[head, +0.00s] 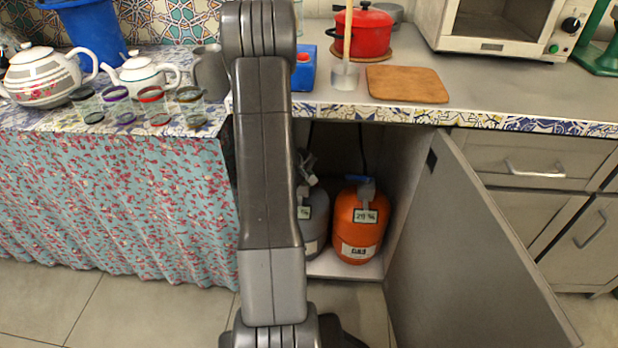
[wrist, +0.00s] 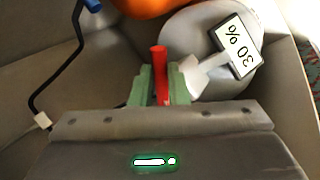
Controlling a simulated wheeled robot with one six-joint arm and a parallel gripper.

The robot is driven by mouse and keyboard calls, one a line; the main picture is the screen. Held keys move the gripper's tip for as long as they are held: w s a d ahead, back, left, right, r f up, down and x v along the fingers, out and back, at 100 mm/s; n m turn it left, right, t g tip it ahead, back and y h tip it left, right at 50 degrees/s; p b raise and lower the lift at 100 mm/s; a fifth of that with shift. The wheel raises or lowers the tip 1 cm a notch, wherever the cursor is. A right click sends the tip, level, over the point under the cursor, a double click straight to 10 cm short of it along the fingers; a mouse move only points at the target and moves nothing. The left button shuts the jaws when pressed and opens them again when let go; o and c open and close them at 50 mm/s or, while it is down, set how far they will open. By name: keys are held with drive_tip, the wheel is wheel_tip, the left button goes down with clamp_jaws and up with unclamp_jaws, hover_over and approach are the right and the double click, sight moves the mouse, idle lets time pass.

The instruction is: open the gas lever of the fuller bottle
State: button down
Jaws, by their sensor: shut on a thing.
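The grey gas bottle (head: 314,222) stands in the open cabinet, partly hidden by my arm in the head view. My gripper is hidden in the head view.
The open cabinet door (head: 465,250) swings out at the right. A counter (head: 480,92) runs above the bottles, bearing a red pot (head: 365,33) and a cutting board (head: 407,84). A black hose (wrist: 55,72) runs at the left of the wrist view. A flowered curtain (head: 120,205) hangs left.

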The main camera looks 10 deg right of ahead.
drive_tip(key=c, duration=1.4)
unclamp_jaws()
